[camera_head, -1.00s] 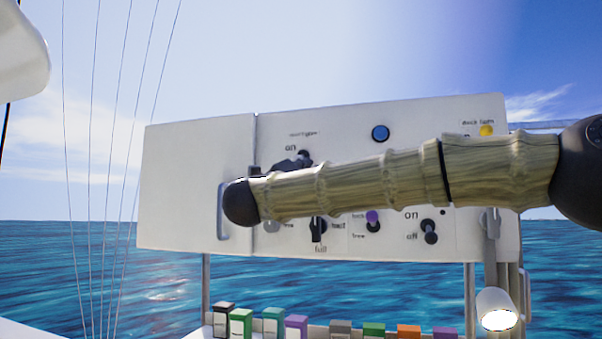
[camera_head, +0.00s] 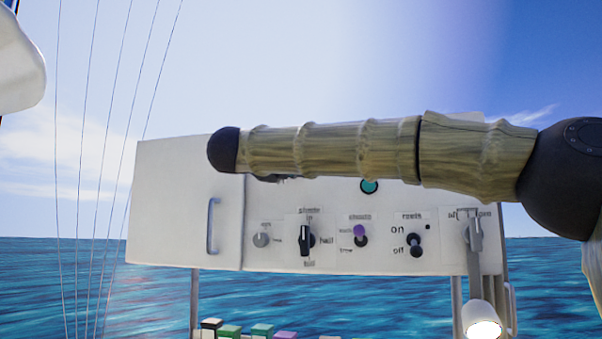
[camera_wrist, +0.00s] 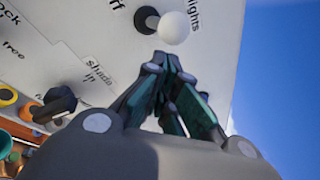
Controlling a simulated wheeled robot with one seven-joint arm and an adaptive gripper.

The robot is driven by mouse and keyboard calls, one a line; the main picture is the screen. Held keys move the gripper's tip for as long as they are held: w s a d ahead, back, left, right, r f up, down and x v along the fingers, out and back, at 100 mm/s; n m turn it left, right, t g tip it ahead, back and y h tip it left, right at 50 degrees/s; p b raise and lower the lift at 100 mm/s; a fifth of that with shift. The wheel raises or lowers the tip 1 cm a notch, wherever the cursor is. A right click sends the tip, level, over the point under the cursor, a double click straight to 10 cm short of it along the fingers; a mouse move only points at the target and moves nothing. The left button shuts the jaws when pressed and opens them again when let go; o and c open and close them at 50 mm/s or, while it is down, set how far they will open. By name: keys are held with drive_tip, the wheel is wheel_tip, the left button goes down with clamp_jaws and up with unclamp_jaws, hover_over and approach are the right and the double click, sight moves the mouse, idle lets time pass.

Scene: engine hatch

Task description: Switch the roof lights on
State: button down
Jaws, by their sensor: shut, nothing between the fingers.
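In the head view my arm hides this switch. Only a dark sliver of my gripper (camera_head: 280,178) shows under the arm, before the panel (camera_head: 180,210). Whether the switch is on or off is unclear.
Lower on the panel are a shade knob (camera_head: 306,240), a purple-tipped switch (camera_head: 360,233), a dark on/off switch (camera_head: 415,245) and a grey lever (camera_head: 473,240). A teal round light (camera_head: 370,186) peeks below my arm. Coloured boxes (camera_head: 230,331) stand below. Open sky lies above.

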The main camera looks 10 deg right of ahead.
drive_tip(key=s+d+f+b, duration=0.1)
drive_tip(key=d+f+b, duration=0.2)
drive_tip(key=b, duration=0.1)
drive_tip(key=s+a+r+b, duration=0.3)
drive_tip(key=s+a, duration=0.3)
drive_tip(key=s, duration=0.2)
drive_tip(key=shift+r+b, duration=0.2)
drive_tip(key=shift+b, duration=0.1)
drive_tip(key=shift+d, duration=0.1)
idle(0.3)
